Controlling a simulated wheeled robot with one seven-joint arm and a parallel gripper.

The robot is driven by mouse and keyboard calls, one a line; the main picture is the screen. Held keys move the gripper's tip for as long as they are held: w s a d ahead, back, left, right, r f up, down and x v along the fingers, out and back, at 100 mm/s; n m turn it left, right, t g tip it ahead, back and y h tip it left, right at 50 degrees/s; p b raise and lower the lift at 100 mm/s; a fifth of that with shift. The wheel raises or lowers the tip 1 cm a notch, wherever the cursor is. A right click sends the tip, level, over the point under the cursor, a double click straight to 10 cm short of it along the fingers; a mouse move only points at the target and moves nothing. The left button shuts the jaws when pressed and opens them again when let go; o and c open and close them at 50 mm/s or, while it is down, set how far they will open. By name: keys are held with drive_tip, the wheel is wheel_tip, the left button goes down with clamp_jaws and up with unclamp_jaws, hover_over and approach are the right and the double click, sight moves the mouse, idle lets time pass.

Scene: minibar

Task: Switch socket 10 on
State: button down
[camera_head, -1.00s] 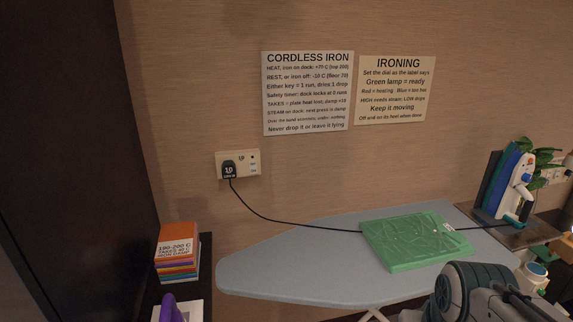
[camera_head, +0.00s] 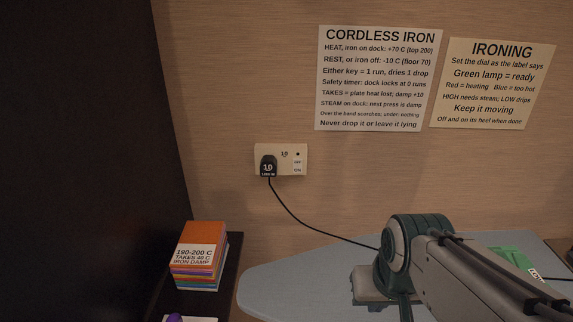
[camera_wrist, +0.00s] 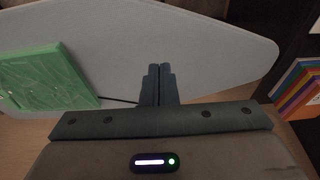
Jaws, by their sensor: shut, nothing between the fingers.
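Socket 10 (camera_head: 291,154) is a cream wall plate marked 10. A black plug labelled 10 (camera_head: 268,166) sits in its left part, with a black cord running down to the right. On its right part are a small dark dot and a rocker switch (camera_head: 298,166) with small OFF and ON labels; its position is too small to tell. My gripper (camera_wrist: 160,68) is shut and empty in the wrist view, its fingertips over the grey ironing board. In the head view my arm is at lower right, below and right of the socket; the fingers cannot be made out there.
Two paper signs (camera_head: 378,80) hang above. The wall around the socket is clear.

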drive_tip(key=shift+s+d, duration=0.1)
drive_tip(key=shift+s, duration=0.05)
drive_tip(key=w+d+r+n+t+b, duration=0.25)
drive_tip(key=w+n+t, duration=0.2)
drive_tip(key=w, duration=0.65)
drive_tip(key=w+d+r+n+t+b, duration=0.1)
drive_tip(key=w+d+n+t+b, duration=0.25)
drive_tip(key=w, duration=0.65)
drive_tip(key=w+a+n+y+b, duration=0.1)
drive_tip(key=w+a+n+y, duration=0.1)
drive_tip(key=a+n+y, duration=0.3)
drive_tip(key=w+a+n+t+y+b, duration=0.1)
drive_tip(key=a+n+y, duration=0.4)
drive_tip(key=n, duration=0.8)
drive_tip(key=shift+w+a+y, duration=0.2)
drive_tip(key=shift+w+y, duration=0.5)
drive_tip(key=shift+y, duration=0.3)
drive_tip(key=shift+f, duration=0.15)
